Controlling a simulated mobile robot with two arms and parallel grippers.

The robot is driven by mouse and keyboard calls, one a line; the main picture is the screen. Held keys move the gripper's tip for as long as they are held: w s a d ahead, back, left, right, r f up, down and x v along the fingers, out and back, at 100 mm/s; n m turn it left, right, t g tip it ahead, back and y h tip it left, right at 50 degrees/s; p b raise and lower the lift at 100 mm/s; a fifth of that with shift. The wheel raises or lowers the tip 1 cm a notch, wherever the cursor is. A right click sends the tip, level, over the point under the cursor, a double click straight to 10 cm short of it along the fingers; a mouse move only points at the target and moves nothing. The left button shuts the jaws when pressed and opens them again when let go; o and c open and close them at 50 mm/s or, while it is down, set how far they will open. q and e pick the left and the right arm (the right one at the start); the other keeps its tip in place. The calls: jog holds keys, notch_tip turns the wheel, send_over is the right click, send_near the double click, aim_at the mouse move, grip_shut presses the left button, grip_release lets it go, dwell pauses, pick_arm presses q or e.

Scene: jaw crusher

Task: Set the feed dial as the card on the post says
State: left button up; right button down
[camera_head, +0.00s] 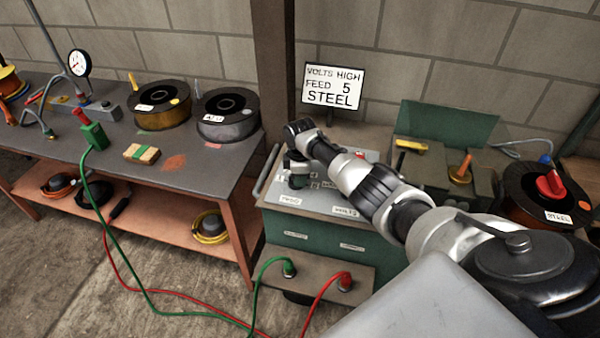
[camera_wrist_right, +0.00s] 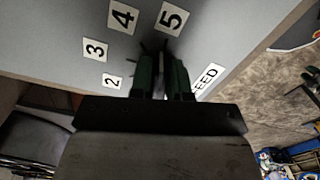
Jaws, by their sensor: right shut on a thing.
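My right gripper (camera_head: 298,178) points down at the left part of that panel. In the right wrist view my right gripper (camera_wrist_right: 160,72) is shut, with the feed dial apparently between its fingers. The fingers hide the dial, and I cannot tell its exact setting. Number plates 2, 3, 4 and 5 (camera_wrist_right: 171,18) fan around it, and a FEED label (camera_wrist_right: 208,79) is beside it. My left gripper is not in view.
The left bench (camera_head: 190,150) holds dark spools (camera_head: 162,106), a gauge (camera_head: 79,63) and a green clamp (camera_head: 94,136). A spool labelled STEEL (camera_head: 545,200) is at the right. Green and red cables (camera_head: 325,290) run from the machine's front across the floor.

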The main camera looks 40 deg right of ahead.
jog(key=shift+r+m, duration=0.1)
jog(key=shift+m, duration=0.4)
jog(key=c, duration=1.1)
grip_release()
notch_tip(320, 180, up, 11)
jog(key=shift+f+p, duration=0.15)
jog(key=shift+p, duration=0.35)
jog(key=shift+s+f, duration=0.1)
